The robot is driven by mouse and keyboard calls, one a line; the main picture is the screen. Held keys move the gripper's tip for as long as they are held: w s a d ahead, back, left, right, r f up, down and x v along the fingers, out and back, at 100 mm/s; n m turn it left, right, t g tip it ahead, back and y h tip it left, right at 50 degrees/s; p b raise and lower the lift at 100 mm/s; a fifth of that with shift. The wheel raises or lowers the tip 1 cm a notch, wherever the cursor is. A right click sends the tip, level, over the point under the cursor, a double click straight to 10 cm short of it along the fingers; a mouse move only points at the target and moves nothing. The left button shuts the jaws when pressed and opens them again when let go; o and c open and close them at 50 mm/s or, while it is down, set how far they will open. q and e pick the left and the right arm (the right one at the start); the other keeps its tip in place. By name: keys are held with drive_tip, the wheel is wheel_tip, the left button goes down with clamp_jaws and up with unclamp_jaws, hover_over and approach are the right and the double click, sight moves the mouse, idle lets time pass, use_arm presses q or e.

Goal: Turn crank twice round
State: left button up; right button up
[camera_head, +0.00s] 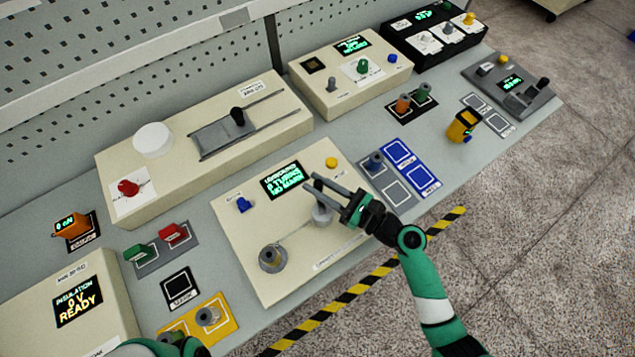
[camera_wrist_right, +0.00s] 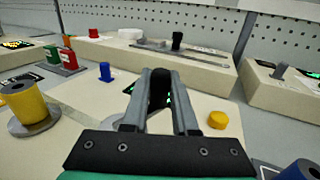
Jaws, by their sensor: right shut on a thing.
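The winding unit is a cream box (camera_head: 240,228) with a lit green display (camera_head: 285,180). A grey spindle with a round flange (camera_head: 271,258) stands at the box's front left; a yellow spool (camera_wrist_right: 28,104) shows at left in the wrist view. My left gripper's fingers are out of view.
A blue knob (camera_head: 244,205) and yellow button (camera_head: 332,162) sit on the box. A cream unit (camera_head: 200,160) with a red knob (camera_head: 128,187) stands behind. A blue-marked mat (camera_head: 411,165) lies to the right. A striped edge (camera_head: 345,297) runs along the front.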

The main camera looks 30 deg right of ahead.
clamp_jaws()
